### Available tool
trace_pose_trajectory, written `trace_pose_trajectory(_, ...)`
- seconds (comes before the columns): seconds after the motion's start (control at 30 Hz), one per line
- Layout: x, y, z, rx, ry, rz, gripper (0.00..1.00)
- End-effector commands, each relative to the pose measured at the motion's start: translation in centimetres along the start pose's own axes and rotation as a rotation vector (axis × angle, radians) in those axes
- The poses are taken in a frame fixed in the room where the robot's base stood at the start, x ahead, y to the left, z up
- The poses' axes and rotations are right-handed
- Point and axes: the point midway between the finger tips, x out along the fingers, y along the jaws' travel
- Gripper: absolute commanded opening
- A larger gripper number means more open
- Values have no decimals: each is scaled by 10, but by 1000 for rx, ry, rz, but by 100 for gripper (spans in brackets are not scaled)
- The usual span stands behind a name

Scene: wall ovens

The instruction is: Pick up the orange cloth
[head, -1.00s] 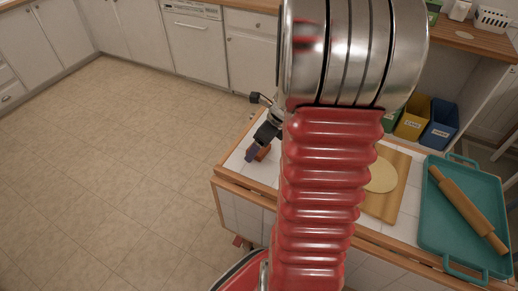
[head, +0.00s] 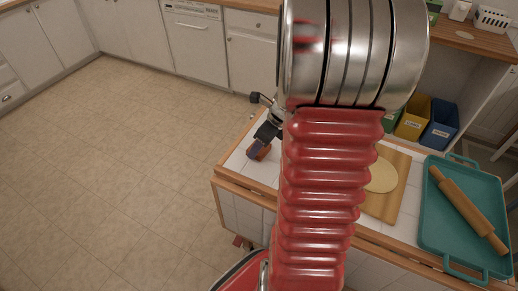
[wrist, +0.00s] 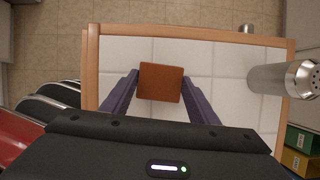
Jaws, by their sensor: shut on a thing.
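The orange cloth (wrist: 160,82) is a small folded rust-orange square over the white tiled counter top. It also shows in the head view (head: 264,154), partly covered by a finger. My gripper (wrist: 161,78) has its two purple fingers on either side of the cloth and is shut on it. In the head view my gripper (head: 257,150) is low at the counter's left end, partly hidden by my red arm. I cannot tell whether the cloth still touches the tiles.
A metal shaker (wrist: 268,78) stands right of the cloth. A wooden board with dough (head: 381,177) and a teal tray (head: 440,225) with a rolling pin (head: 466,208) lie further right. Yellow (head: 412,118) and blue (head: 440,124) bins stand behind. The counter has a wooden edge (wrist: 190,31).

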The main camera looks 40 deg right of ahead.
Motion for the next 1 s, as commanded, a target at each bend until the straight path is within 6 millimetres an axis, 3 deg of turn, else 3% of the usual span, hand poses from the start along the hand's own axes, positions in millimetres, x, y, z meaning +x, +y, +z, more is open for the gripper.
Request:
trace_pose_trajectory(0.47,-11,-1,5,-2,-2,-2,32)
trace_pose_trajectory(1.0,-86,0,36,-1,-1,-1,32)
